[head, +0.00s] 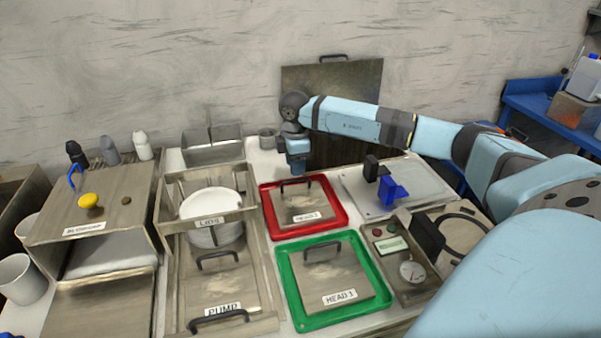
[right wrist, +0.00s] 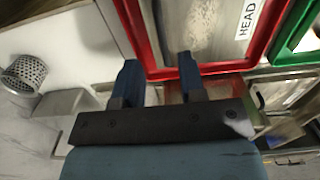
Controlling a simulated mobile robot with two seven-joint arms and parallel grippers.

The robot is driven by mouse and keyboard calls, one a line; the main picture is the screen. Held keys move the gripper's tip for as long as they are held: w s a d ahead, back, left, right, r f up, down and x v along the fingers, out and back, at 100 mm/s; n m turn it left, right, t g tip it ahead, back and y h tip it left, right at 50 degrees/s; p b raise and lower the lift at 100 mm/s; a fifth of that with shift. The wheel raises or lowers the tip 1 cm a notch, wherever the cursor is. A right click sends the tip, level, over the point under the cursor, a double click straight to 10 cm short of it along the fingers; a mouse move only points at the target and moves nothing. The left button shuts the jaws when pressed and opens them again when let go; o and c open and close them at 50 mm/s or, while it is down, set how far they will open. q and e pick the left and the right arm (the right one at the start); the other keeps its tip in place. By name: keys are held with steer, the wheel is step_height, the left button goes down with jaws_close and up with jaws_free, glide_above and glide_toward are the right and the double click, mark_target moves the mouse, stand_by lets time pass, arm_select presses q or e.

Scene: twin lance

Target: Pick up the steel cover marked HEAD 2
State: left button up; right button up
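The steel cover marked HEAD 2 (head: 305,208) lies in a red tray (head: 340,218), with a dark bar handle (head: 296,182) toward its far side. In the right wrist view part of the cover (right wrist: 195,35) shows inside the red rim, its label cut off after "HEAD". My right gripper (head: 297,170) points down near the tray's far edge, just beyond the handle. In the right wrist view its two blue fingers (right wrist: 160,75) stand apart with nothing held between them. The gap in height to the tray is hard to tell. My left gripper is not in view.
A green tray (head: 292,298) with the HEAD 1 cover (head: 335,275) sits nearer. A wooden LIDS box (head: 165,215) stands left, a gauge box (head: 405,270) right. A plate with a blue block (head: 392,190) lies at right. A dark panel (head: 335,85) stands behind my right arm.

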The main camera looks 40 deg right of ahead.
mark_target(301, 199)
step_height(301, 199, down, 5)
steer(key=shift+s+f, duration=0.1)
steer(key=shift+s, duration=0.05)
steer(key=shift+a, duration=0.1)
jaws_close()
steer(key=shift+r, duration=0.2)
